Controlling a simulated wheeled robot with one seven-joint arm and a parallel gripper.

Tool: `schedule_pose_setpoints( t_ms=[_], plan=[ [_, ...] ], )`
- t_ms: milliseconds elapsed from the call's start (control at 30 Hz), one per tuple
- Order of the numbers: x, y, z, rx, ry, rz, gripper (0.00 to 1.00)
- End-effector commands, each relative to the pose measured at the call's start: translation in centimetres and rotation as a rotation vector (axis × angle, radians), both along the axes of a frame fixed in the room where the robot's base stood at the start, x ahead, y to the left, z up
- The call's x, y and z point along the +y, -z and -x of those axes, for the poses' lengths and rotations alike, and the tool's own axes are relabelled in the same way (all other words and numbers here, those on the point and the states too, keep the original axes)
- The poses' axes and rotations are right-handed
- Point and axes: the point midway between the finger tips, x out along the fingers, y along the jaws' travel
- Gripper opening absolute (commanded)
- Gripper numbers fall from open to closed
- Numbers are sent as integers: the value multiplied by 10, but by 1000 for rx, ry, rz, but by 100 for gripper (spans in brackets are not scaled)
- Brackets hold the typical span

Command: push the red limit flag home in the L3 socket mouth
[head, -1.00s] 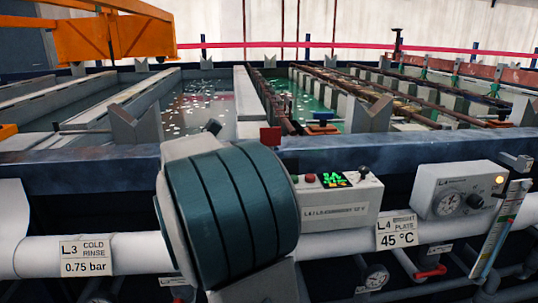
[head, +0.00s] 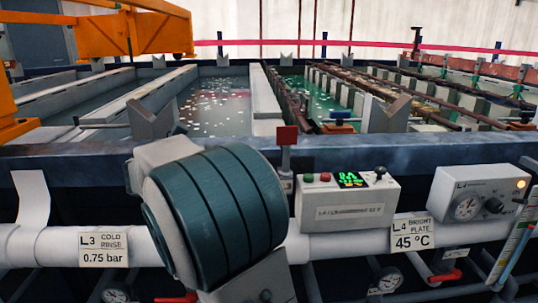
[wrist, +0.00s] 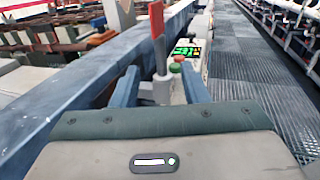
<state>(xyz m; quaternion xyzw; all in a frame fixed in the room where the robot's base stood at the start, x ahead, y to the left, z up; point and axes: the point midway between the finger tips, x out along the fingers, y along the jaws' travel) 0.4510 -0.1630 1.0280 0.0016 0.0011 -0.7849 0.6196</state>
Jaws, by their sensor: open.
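The red limit flag (head: 287,135) is a small red plate on a grey stem, upright at the front edge of the tank line. In the wrist view the flag (wrist: 157,20) stands on its stem above a pale grey base piece, which may be the socket mouth. How deep the stem sits in it cannot be told. My gripper (wrist: 160,80) is open, its two blue fingers apart, one on each side of the stem in the picture. Whether the stem is truly between them or beyond them is unclear. In the head view my arm hides the fingers.
A control box (head: 347,203) with buttons and a green display stands right of the flag. The tank rim (head: 420,150) runs along behind. A white pipe (head: 330,245) carries an L3 sign (head: 103,248) and an L4 sign (head: 411,234). A grated walkway (wrist: 265,80) is clear.

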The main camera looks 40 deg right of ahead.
Motion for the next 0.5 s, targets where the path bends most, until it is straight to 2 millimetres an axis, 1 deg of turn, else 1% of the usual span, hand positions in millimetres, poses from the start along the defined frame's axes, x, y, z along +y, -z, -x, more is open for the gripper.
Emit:
schedule_pose_setpoints(
  t_ms=[33, 100, 200, 333, 500],
  plan=[
    [10, 0, -3, -1, -3, 0, 41],
    [21, 0, -5, 0, -2, 0, 41],
    [31, 0, -8, -1, 0, 0, 41],
    [38, 0, -9, -1, 0, 0, 41],
    [39, 0, -9, -1, 0, 0, 41]
  ],
)
